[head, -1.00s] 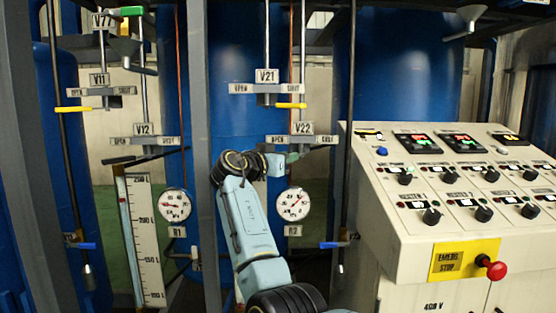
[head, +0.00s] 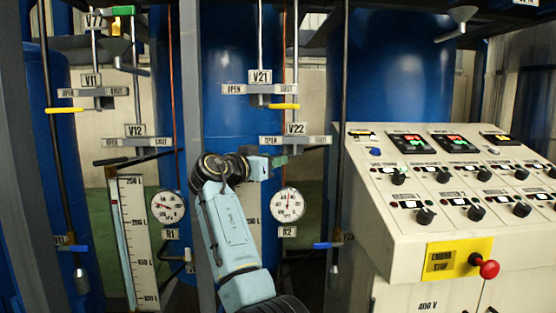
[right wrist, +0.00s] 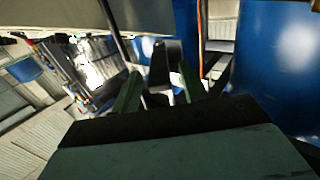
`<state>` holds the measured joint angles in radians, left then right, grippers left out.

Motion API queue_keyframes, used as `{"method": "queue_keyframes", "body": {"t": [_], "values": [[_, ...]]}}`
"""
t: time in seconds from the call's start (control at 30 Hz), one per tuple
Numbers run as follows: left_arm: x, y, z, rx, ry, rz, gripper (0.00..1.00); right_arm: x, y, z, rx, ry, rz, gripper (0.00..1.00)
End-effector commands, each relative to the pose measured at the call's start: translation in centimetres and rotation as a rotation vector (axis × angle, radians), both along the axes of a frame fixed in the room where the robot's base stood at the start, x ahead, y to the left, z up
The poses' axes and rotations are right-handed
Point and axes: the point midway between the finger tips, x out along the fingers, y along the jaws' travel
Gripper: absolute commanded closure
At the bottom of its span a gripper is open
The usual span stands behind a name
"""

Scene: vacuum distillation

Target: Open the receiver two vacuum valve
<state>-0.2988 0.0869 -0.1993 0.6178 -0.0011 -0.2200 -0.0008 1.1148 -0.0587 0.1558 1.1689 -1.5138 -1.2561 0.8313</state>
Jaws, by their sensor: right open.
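The valve V22 (head: 296,129) is at mid-height in front of the middle blue tank, with OPEN marked on its left and SHUT on its right. Its dark handle (head: 316,149) points to the right, on the SHUT side. My right gripper (head: 286,158) is at the handle, just below the label bar, and partly hides it. In the right wrist view the green fingers (right wrist: 158,88) are open, with a black piece (right wrist: 165,62), probably the handle, seen between them. I cannot tell whether they touch it. My left gripper is out of view.
V21 (head: 261,76) with a yellow handle (head: 284,106) sits above V22. Gauge R2 (head: 287,204) hangs below. A blue handle (head: 327,245) is lower right. The control panel (head: 400,225) with a red emergency stop (head: 489,269) stands close on the right.

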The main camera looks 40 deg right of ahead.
Motion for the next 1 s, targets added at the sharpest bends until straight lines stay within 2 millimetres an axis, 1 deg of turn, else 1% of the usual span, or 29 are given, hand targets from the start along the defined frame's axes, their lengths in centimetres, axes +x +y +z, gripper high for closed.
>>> {"method": "queue_keyframes", "body": {"t": [0.03, 0.2, 0.3, 0.4, 0.5, 0.6, 1.0], "values": [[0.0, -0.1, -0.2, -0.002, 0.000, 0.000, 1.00, -0.3, 1.3, -0.1, 0.002, -0.003, 0.003, 0.56], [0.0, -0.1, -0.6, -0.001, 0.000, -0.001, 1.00, -1.3, 5.1, -0.1, 0.001, -0.002, 0.003, 0.56], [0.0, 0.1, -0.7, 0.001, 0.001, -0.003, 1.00, -1.8, 6.9, -0.1, 0.000, -0.001, 0.002, 0.56], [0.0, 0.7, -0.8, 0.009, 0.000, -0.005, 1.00, -2.2, 8.2, 0.0, 0.000, -0.001, 0.000, 0.56], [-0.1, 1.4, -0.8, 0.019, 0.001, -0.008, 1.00, -2.4, 9.0, 0.0, -0.001, 0.000, 0.000, 0.56], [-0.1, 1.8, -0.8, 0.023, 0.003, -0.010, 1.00, -2.5, 9.4, 0.0, 0.000, 0.000, -0.001, 0.56], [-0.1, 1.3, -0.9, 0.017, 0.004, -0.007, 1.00, -2.5, 9.4, 0.0, 0.000, 0.000, -0.001, 0.56]]}}
